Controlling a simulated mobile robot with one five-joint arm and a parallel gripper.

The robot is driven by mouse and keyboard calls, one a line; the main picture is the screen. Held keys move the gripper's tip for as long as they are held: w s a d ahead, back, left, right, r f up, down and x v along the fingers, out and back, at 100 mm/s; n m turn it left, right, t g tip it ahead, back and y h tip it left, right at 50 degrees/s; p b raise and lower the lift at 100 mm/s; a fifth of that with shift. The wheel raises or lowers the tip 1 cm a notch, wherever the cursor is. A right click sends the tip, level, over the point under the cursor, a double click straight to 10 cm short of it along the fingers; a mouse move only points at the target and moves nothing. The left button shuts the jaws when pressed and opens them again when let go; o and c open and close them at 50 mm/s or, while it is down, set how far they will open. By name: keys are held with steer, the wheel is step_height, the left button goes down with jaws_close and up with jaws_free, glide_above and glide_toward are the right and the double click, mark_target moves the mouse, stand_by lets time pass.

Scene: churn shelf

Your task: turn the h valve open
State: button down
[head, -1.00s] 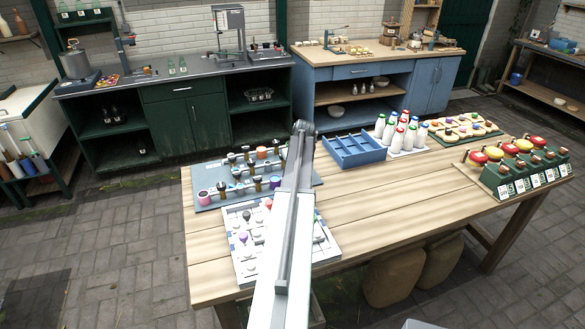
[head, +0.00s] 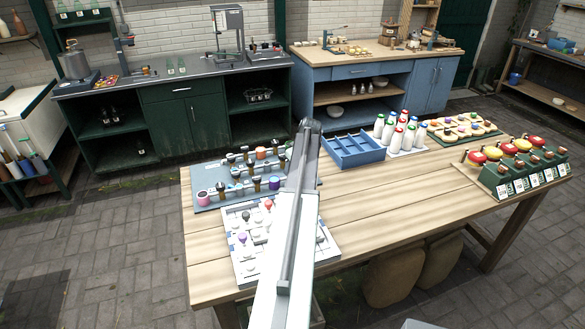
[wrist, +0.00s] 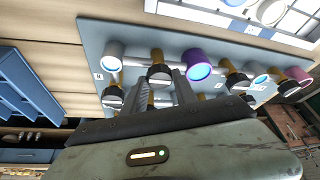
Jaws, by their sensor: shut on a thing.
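The valve board (head: 207,196) is a grey-blue panel with rows of brass stems, dark knobs and coloured caps, at the left of the wooden table. It also fills much of the wrist view (wrist: 125,30). There my gripper (wrist: 163,88) has its two fingers close around a valve with a brass body and dark knob (wrist: 158,72), partly hidden by the fingers. A purple cap (wrist: 200,62) is just right of it and a white-grey cap (wrist: 112,54) is left of it. The small labels are too unclear to confirm which is h. In the head view my arm hides the gripper.
A white board with pegs (head: 240,262) lies in front of the valve board. A blue divided tray (head: 352,150), several bottles (head: 400,135) and a green rack (head: 522,175) stand to the right. The table's middle right (head: 430,195) is clear.

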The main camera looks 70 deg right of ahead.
steer(key=shift+w, duration=0.1)
steer(key=c, duration=1)
jaws_free()
steer(key=p+v, duration=0.7)
steer(key=shift+s+r, duration=0.2)
steer(key=shift+r, duration=0.15)
steer(key=shift+a, duration=0.1)
